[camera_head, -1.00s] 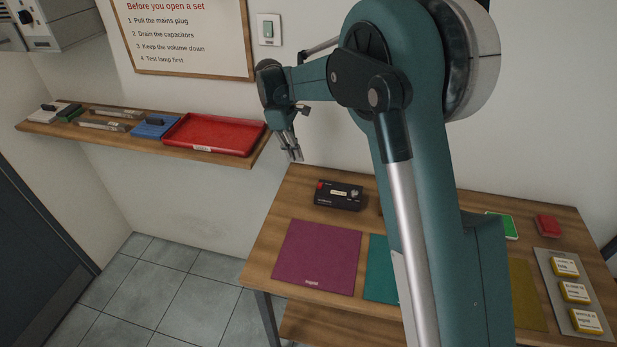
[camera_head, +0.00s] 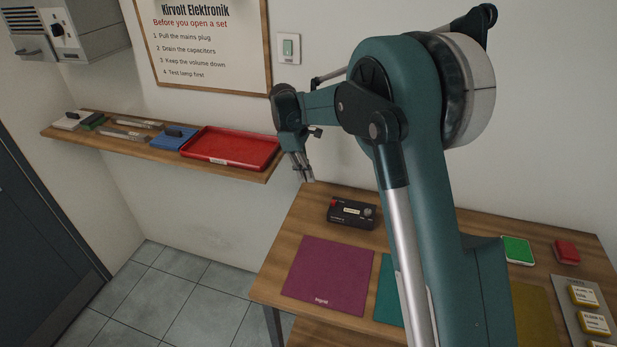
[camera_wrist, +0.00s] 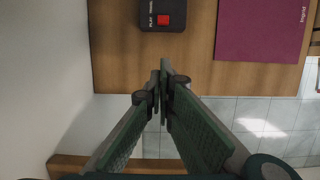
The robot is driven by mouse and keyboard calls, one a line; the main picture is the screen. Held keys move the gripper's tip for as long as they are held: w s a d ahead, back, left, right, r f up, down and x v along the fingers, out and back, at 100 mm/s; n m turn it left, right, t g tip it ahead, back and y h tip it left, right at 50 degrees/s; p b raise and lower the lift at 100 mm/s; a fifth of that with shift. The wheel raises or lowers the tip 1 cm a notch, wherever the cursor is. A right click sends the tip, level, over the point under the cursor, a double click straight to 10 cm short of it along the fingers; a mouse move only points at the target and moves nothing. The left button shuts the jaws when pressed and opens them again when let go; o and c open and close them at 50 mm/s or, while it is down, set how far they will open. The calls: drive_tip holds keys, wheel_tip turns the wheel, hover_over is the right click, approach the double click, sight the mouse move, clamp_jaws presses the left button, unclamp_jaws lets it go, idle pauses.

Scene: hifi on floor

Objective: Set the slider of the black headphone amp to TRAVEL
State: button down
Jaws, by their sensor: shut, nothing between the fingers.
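The black headphone amp (camera_head: 351,212) lies on the wooden table near its back edge. It has a red part at one end, a pale label and a round knob. In the wrist view part of the amp (camera_wrist: 150,20) shows at the top edge, with a red slider cap (camera_wrist: 164,20) beside the words PLAY and TRAVEL. The cap sits nearer PLAY than TRAVEL cannot be told surely. My gripper (camera_head: 306,181) is shut and empty, above and left of the amp, apart from it. In the wrist view its fingertips (camera_wrist: 160,75) point toward the table edge near the amp.
A magenta mat (camera_head: 328,274) lies in front of the amp. A teal mat (camera_head: 387,290) is partly behind my arm. A wall shelf (camera_head: 110,140) with a red tray (camera_head: 232,147) is at left. A green item (camera_head: 518,250) and a red item (camera_head: 566,251) lie at right.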

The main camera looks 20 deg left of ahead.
sight(333, 203)
drive_tip(key=x, duration=0.8)
drive_tip(key=shift+d+f, duration=0.1)
drive_tip(key=shift+f, duration=0.15)
drive_tip(key=shift+d+p, duration=0.4)
drive_tip(key=shift+d, duration=1.6)
